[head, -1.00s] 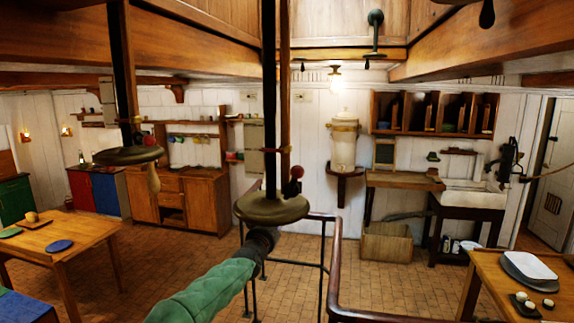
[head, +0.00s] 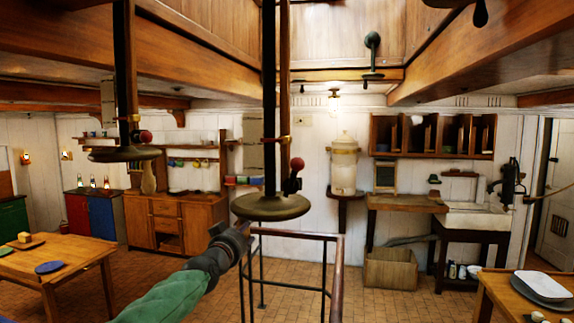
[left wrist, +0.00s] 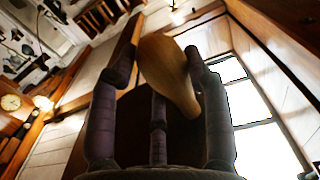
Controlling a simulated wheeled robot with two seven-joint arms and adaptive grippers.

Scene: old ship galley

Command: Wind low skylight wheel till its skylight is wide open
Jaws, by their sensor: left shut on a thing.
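A flat, round brass-coloured wheel (head: 270,207) hangs at the bottom of a dark vertical shaft in the middle of the head view, with a red knob (head: 297,164) above its rim. My left gripper (head: 236,232) is just below the wheel's left front edge. In the left wrist view its fingers are shut around a pale wooden handle (left wrist: 168,72); in the head view they hide this handle. A second wheel (head: 124,153) hangs at the left, slightly higher in the picture, with its own wooden handle (head: 148,178). Bright window panes (left wrist: 250,100) show in the left wrist view. My right gripper is not in view.
A wooden table (head: 85,258) is at left, another (head: 490,300) at lower right. Heavy beams (head: 200,50) cross overhead. Tiled floor (head: 180,255) lies open between the furniture.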

